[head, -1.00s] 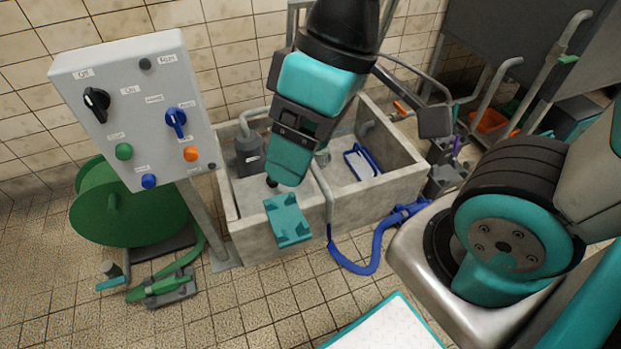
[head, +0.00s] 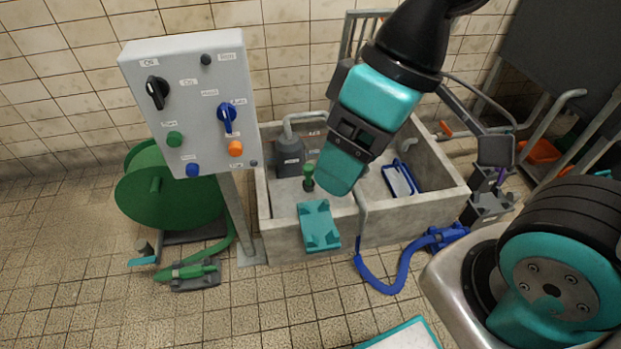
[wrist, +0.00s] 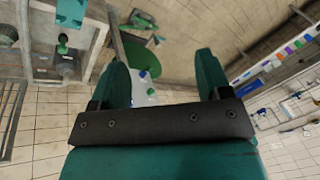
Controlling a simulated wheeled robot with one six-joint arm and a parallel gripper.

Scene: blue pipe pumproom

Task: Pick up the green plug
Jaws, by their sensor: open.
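The green plug (head: 308,172), a small upright piece with a green top and dark lower part, stands inside the grey stone basin (head: 285,236), near its front wall. In the wrist view a green-topped piece (wrist: 63,46) that looks like it shows at upper left, outside the jaws. My gripper (head: 338,178) points down over the basin, just right of the plug and apart from it. In the wrist view my gripper (wrist: 160,60) has its two teal fingers spread wide, with nothing held between them.
A teal bracket (head: 318,226) hangs on the basin's front wall. A grey control panel (head: 190,105) on a post stands left, with a green hose reel (head: 160,195) behind it. A blue hose (head: 385,285) lies in front. A dark grey pump (head: 289,158) and blue tray (head: 402,178) are in the basin.

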